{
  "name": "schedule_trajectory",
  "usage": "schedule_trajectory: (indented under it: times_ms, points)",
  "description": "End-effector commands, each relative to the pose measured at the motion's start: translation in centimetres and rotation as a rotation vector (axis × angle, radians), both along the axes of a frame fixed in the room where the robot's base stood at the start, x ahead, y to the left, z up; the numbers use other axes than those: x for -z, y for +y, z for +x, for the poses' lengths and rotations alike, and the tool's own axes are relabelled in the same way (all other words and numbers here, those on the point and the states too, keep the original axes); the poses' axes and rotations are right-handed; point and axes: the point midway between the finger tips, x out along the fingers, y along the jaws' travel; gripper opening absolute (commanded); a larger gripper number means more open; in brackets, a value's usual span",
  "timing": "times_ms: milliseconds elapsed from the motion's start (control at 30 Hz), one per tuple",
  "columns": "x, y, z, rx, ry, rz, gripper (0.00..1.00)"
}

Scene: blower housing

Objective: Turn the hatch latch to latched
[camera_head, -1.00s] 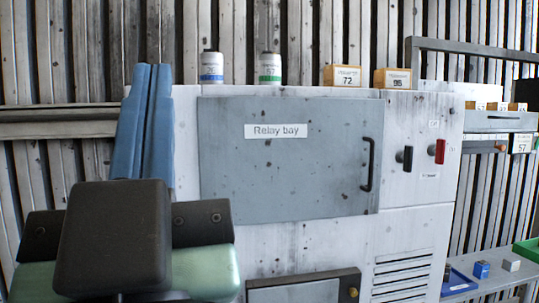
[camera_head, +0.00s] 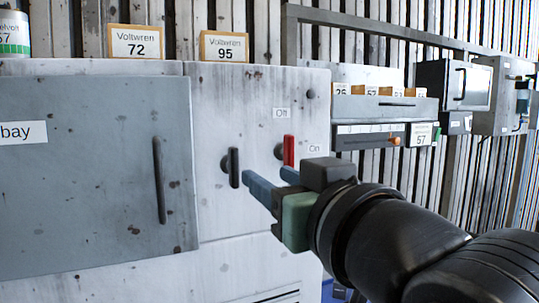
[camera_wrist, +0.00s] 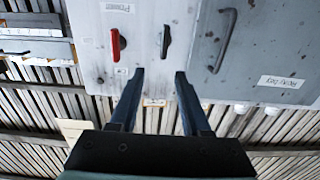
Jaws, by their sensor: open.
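A black turning handle (camera_head: 234,167), which looks like the hatch latch, stands upright on the pale cabinet face, right of the grey "Relay bay" door (camera_head: 90,180). In the wrist view the black handle (camera_wrist: 166,41) shows just beyond my fingertips, in line with the gap between them. A red handle (camera_head: 288,150) stands upright to its right, near "Off" and "On" labels. My gripper (camera_head: 266,174) is open and empty, its blue fingers pointing at the cabinet. In the wrist view my gripper (camera_wrist: 160,72) appears apart from the handle. No latch marking is readable.
The door's bar handle (camera_head: 159,180) sticks out left of the black handle. Boxes marked 72 (camera_head: 136,42) and 95 (camera_head: 223,47) stand on the cabinet top. A shelf unit (camera_head: 385,110) lies to the right.

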Motion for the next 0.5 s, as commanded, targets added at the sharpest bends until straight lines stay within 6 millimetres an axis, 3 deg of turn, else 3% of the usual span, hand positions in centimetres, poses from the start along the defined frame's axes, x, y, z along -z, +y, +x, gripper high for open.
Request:
schedule_trajectory:
  times_ms: [167, 500]
  points:
    - [-0.1, 0.6, 1.6, -0.005, 0.01, 0.001, 0.47]
    - [-0.3, 2.7, 8.2, -0.003, 0.007, 0.0, 0.47]
